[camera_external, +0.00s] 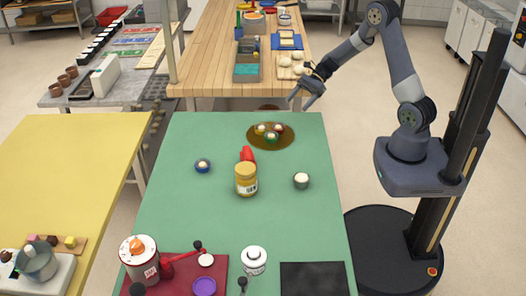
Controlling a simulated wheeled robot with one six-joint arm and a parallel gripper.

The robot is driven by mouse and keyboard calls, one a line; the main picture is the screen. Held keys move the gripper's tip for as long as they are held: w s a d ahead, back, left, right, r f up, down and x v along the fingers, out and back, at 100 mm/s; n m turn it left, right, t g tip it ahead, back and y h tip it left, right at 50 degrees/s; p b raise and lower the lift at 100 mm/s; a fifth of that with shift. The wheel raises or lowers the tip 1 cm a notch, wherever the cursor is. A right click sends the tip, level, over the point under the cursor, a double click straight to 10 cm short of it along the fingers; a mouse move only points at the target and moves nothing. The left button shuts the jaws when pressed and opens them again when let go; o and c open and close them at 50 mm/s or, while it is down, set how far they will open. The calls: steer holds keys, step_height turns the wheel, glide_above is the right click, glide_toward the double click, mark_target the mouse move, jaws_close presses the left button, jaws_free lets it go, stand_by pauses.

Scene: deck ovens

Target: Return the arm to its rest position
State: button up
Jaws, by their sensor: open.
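My gripper (308,93) hangs at the end of my raised arm, above and beyond the far right corner of the green table (185,215). Its fingers are apart and point down to the left. Nothing shows between them. My arm (400,75) bends up from its mount on the dark column at the right, arches over, and reaches left to the gripper. The gripper appears clear of the things on the green table.
On the green table stand a yellow jar (246,180), a red item (247,154) behind it, a round brown tray (259,144) with small items, and small pots. A wooden table (210,55) with bins lies behind; a yellow table (70,170) stands left. Floor between green table and my base is clear.

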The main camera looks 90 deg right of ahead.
mark_target(274, 131)
steer(key=p+x, duration=0.1)
steer(key=x, duration=1.1)
step_height(274, 131, up, 15)
steer(key=w+a+f+b, duration=0.1)
steer(key=w+a, duration=0.6)
steer(key=a, duration=0.3)
steer(key=w+a+f, duration=0.1)
steer(key=w+a, duration=0.7)
steer(key=a, duration=0.2)
steer(key=w+a+r+b, duration=0.1)
steer(key=w+a, duration=0.2)
steer(key=a, duration=2.3)
steer(key=shift+n+g+y, duration=0.3)
steer(key=shift+n, duration=0.1)
steer(key=shift+r, duration=0.1)
